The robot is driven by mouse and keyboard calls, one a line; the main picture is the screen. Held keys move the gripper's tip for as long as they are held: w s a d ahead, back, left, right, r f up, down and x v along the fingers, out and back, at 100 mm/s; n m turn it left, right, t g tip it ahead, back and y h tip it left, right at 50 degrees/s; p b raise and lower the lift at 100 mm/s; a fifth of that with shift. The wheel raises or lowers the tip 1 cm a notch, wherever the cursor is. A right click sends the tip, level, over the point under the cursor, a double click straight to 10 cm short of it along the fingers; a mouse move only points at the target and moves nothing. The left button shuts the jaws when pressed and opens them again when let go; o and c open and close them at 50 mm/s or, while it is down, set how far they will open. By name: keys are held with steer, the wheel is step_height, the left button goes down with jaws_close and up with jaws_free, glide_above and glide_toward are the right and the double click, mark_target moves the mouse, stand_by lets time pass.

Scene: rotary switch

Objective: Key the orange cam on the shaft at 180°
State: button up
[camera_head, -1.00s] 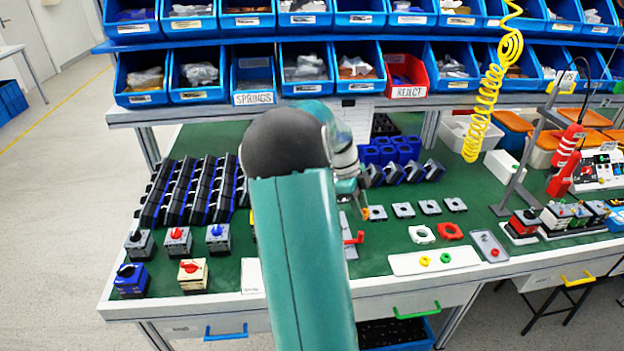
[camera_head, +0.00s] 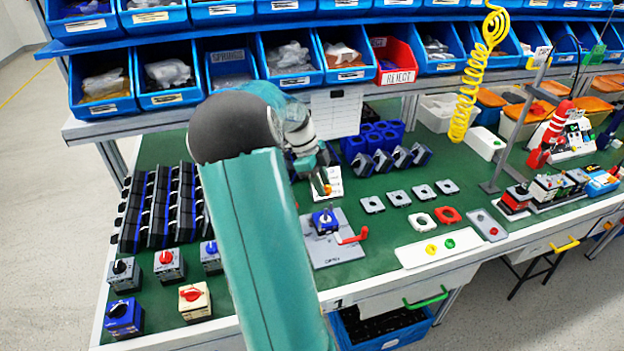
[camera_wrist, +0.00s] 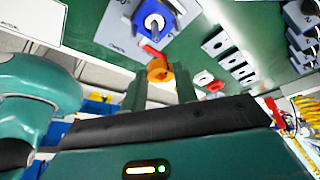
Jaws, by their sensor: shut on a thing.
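The orange cam (camera_wrist: 158,70) is between the two fingers of my gripper (camera_wrist: 159,80) in the wrist view. In the head view the cam (camera_head: 326,188) shows small under my gripper (camera_head: 318,178). A blue switch body with an upright shaft (camera_head: 325,220) sits on a grey fixture plate (camera_head: 325,252) with a red lever (camera_head: 352,236). The cam is held apart from the shaft, behind it in the head view. The blue body also shows at the top of the wrist view (camera_wrist: 152,22). The cam's keyway and angle are too small to read.
Grey square plates (camera_head: 398,198) lie to the right of the fixture. A white tray (camera_head: 438,248) with small rings is at the front right. Black-and-blue racks (camera_head: 160,205) and finished switches (camera_head: 168,264) stand at the left. Blue bins (camera_head: 290,58) hang behind.

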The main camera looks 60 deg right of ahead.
steer(key=shift+w, duration=0.1)
steer(key=shift+s+r, duration=0.1)
steer(key=shift+s, duration=0.2)
steer(key=shift+w, duration=0.2)
steer(key=shift+s, duration=0.15)
steer(key=shift+s+f, duration=0.1)
steer(key=shift+f, duration=2.35)
steer(key=shift+f, duration=0.2)
steer(key=shift+f, duration=0.35)
steer(key=shift+f, duration=0.55)
